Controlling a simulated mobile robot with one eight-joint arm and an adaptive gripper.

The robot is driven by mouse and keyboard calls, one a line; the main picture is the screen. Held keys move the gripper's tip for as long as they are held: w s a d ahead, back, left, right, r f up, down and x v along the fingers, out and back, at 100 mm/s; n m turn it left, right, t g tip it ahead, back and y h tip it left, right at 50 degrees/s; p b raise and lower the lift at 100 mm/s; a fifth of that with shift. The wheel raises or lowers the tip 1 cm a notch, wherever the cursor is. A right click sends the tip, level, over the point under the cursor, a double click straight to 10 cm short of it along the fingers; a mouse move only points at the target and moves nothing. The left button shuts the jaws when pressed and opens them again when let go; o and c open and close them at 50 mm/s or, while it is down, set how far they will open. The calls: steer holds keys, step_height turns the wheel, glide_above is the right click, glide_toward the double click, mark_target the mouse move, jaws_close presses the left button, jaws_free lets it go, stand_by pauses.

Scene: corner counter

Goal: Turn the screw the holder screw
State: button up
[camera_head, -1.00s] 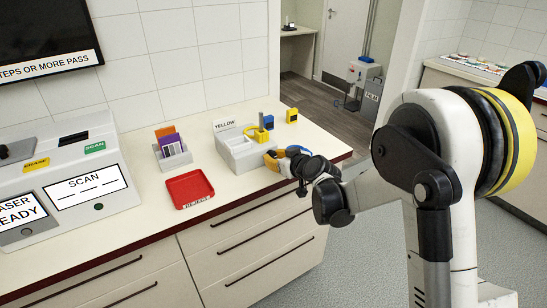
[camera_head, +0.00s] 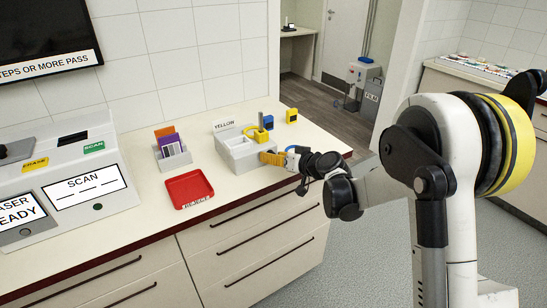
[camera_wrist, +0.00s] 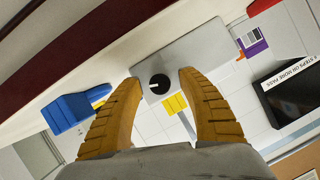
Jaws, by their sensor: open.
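The holder (camera_head: 236,155) is a light grey box with open compartments on the counter, with a "YELLOW" sign behind it. A post with a yellow piece (camera_head: 256,134) stands at its right part. In the wrist view, a round black screw head (camera_wrist: 159,84) with a pale mark sits on the grey holder face (camera_wrist: 190,62). My gripper (camera_wrist: 158,75) is open, with one orange finger on each side of the screw in the picture. Contact cannot be told. In the head view, my gripper (camera_head: 268,158) is at the holder's right side, and the screw is hidden.
A blue block (camera_head: 268,122) and a yellow block (camera_head: 292,116) stand behind the holder. A red tray (camera_head: 189,203) and a card rack (camera_head: 173,158) are to its left. The counter's front edge (camera_head: 250,197) runs below my gripper. A machine with screens (camera_head: 60,185) stands far left.

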steer(key=v, duration=1.2)
